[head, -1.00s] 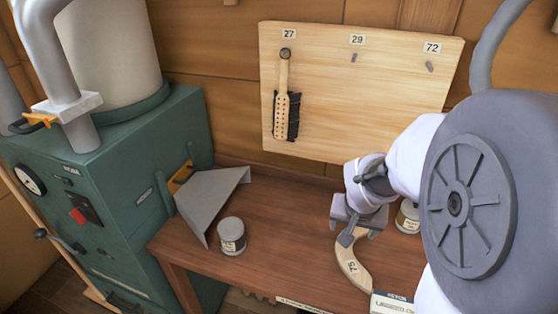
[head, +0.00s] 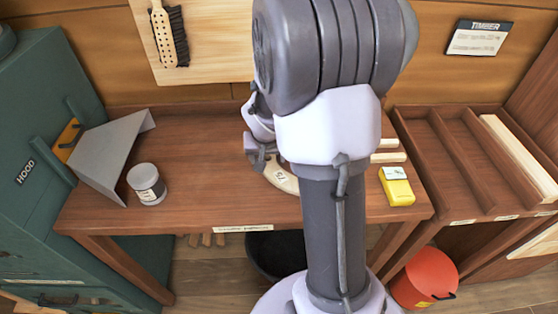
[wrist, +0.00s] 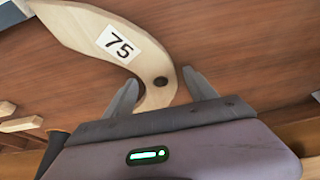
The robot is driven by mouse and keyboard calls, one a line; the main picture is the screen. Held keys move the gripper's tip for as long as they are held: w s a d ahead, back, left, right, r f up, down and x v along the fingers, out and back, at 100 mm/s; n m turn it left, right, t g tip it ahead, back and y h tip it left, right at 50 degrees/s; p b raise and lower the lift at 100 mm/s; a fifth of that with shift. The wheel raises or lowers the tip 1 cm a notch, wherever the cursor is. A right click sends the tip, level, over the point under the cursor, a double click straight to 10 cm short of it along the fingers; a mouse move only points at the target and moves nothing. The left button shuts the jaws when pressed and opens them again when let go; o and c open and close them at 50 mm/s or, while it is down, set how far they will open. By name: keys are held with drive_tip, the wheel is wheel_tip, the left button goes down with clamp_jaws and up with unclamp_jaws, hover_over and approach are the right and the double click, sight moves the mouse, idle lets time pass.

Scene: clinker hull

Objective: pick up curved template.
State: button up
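The curved template is a pale wooden arc with a white "75" label and a dark hole. It lies on the brown bench (head: 210,190). In the wrist view the curved template (wrist: 119,42) runs from the upper left down to between the two fingers of my gripper (wrist: 160,85). The fingers are spread, one on each side of its holed end, with gaps visible. In the head view my arm hides much of the curved template (head: 283,180); my gripper (head: 262,165) is just above its left part.
A yellow box (head: 397,187) lies at the right. A slotted rack (head: 470,160) stands beyond the bench, with a red bucket (head: 425,279) on the floor.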

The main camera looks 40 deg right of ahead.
clamp_jaws()
